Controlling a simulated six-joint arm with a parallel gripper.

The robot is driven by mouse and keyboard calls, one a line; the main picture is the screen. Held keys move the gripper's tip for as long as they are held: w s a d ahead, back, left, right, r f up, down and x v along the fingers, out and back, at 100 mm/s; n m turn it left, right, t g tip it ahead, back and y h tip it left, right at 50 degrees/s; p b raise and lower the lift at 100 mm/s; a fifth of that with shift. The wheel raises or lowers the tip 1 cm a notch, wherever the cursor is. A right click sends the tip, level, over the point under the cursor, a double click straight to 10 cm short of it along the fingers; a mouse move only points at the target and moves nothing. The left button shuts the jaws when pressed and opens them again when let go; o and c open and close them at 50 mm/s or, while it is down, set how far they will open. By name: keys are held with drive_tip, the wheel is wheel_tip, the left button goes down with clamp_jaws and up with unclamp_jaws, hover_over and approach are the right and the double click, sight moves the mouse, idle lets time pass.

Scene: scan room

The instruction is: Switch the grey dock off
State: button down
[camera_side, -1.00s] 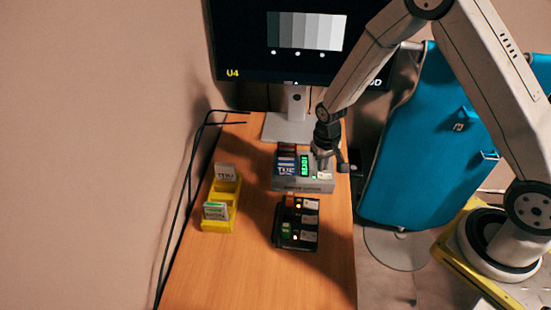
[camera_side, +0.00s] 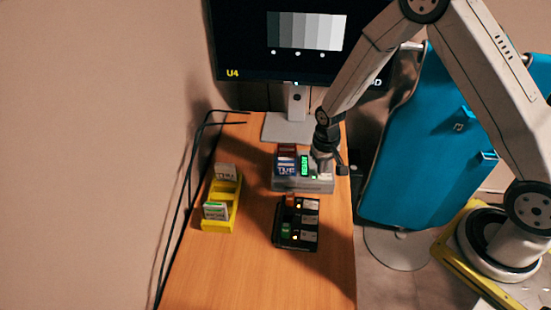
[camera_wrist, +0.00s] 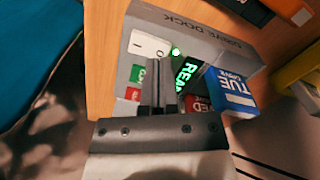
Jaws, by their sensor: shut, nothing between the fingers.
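The grey dock (camera_side: 290,184) stands on the wooden desk below the monitor, and its lettered front shows in the wrist view (camera_wrist: 215,40). It holds a blue drive marked TUE (camera_wrist: 232,92) and a red drive (camera_wrist: 196,104). Its display (camera_wrist: 186,76) shows green letters, partly hidden by my fingers, and a green light (camera_wrist: 176,51) is lit. A white rocker switch (camera_wrist: 148,46) and green (camera_wrist: 138,73) and red (camera_wrist: 133,94) labelled patches lie beside it. My gripper (camera_wrist: 157,82) is shut and empty, over the dock's top between patches and display; contact cannot be told. It also shows in the side view (camera_side: 320,172).
A black unit (camera_side: 284,241) with lit orange lamps stands in front of the dock. A yellow rack (camera_side: 222,222) with cards is to the left. The monitor (camera_side: 240,40) stands behind. Black cables (camera_side: 188,170) run along the desk's left edge. The front desk is clear.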

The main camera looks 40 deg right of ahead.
sight(322, 177)
drive_tip(key=shift+f, duration=0.75)
idle(0.6)
drive_tip(key=shift+r, duration=3.55)
drive_tip(key=shift+r, duration=0.1)
drive_tip(key=s+a+r+n+t, duration=0.1)
drive_tip(key=s+r+n+t, duration=0.1)
drive_tip(key=s+r, duration=0.9)
drive_tip(key=shift+s+a+n+t, duration=0.15)
drive_tip(key=shift+s+n+t, duration=0.25)
drive_tip(key=shift+s, duration=0.75)
